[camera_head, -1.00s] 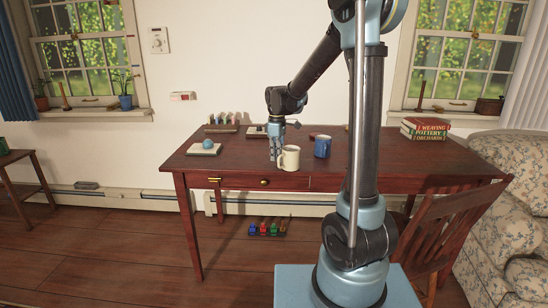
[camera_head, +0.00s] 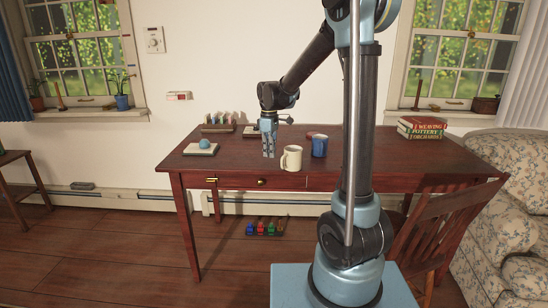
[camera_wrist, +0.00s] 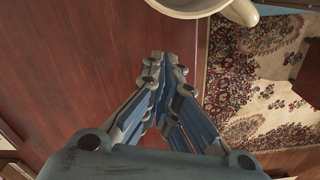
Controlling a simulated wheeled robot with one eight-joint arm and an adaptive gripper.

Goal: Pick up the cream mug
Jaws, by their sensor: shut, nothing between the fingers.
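The cream mug (camera_head: 291,158) stands upright near the front edge of the dark red wooden table, with its handle on the left. My gripper (camera_head: 268,153) points down just left of the mug, over the tabletop, and a small gap shows between them. In the wrist view my gripper (camera_wrist: 164,62) has its fingers together with nothing between them. Part of the cream mug (camera_wrist: 205,10) shows at the top of that view, beyond the fingertips, with its handle at the right; most of the mug is cut off.
A blue mug (camera_head: 319,146) stands close to the right of the cream mug. Books (camera_head: 422,127) are at the back right. A wooden chair (camera_head: 440,235) stands at the front right.

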